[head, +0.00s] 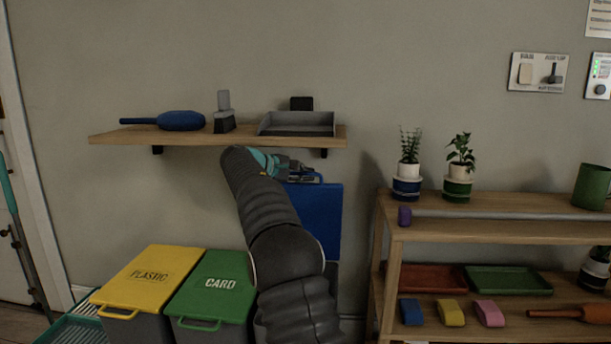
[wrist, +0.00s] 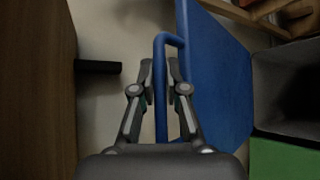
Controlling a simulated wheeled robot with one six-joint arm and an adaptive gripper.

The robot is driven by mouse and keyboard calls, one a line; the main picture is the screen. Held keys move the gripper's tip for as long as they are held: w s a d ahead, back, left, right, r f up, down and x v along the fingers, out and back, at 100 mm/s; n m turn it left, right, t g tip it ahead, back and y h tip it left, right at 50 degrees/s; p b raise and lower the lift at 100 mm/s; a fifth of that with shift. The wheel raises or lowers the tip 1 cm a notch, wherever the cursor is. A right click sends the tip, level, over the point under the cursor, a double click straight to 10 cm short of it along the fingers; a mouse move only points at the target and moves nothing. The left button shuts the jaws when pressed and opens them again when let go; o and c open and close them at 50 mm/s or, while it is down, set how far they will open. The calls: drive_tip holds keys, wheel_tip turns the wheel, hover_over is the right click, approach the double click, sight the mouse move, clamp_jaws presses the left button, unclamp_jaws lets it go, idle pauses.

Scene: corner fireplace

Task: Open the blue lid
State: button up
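The blue lid (head: 318,222) stands raised, roughly upright, to the right of the green lid in the head view. It fills the middle right of the wrist view (wrist: 215,85), with its blue bar handle (wrist: 160,110) along its left side there. My gripper (wrist: 160,72) has its two fingers close on either side of that handle and looks shut on it. In the head view, my gripper (head: 302,175) is at the lid's top edge, just below the shelf. My arm hides much of the bin below the lid.
A wooden shelf (head: 115,138) with a blue pan, brush and dustpan is just above my gripper. The yellow lid (head: 145,278) and green lid (head: 216,285) are down at left. A wooden rack (head: 387,262) with pots and trays stands close at right.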

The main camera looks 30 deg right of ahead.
drive_tip(key=o, duration=0.3)
drive_tip(key=shift+a, duration=0.15)
drive_tip(key=v, duration=1.2)
drive_tip(key=shift+f, duration=0.1)
